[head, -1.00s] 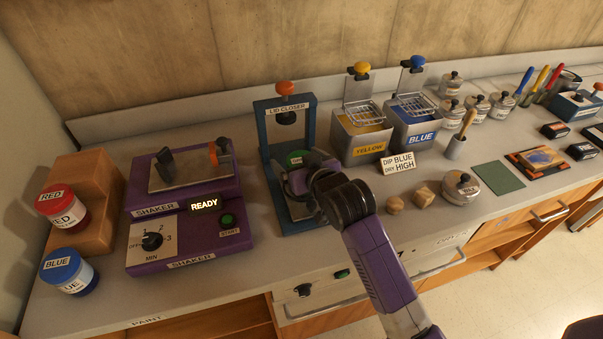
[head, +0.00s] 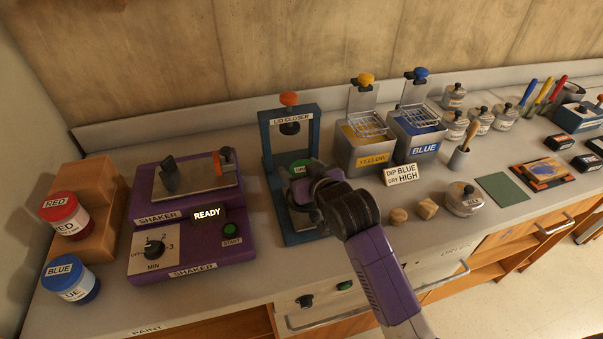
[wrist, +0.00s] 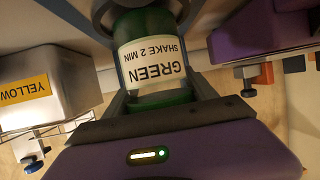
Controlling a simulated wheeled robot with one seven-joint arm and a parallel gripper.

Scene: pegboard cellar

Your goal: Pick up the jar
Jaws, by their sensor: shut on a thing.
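The jar is green with a white label reading GREEN, SHAKE 2 MIN. It shows upside down in the wrist view (wrist: 152,62), between the two fingers of my gripper (wrist: 160,88). In the head view, the green top of the jar (head: 300,166) shows inside the blue frame of the lid closer (head: 270,150). My gripper (head: 303,190) reaches in from the front right and is shut on the jar. My wrist hides most of the jar there, and I cannot tell whether its base touches the lid closer.
A purple shaker (head: 180,225) showing READY stands left of the lid closer. Red (head: 68,214) and blue (head: 72,278) jars are farther left. Yellow (head: 372,158) and blue (head: 418,146) dip tanks stand right. Wooden pieces (head: 427,208) and a tin (head: 464,200) lie near the front edge.

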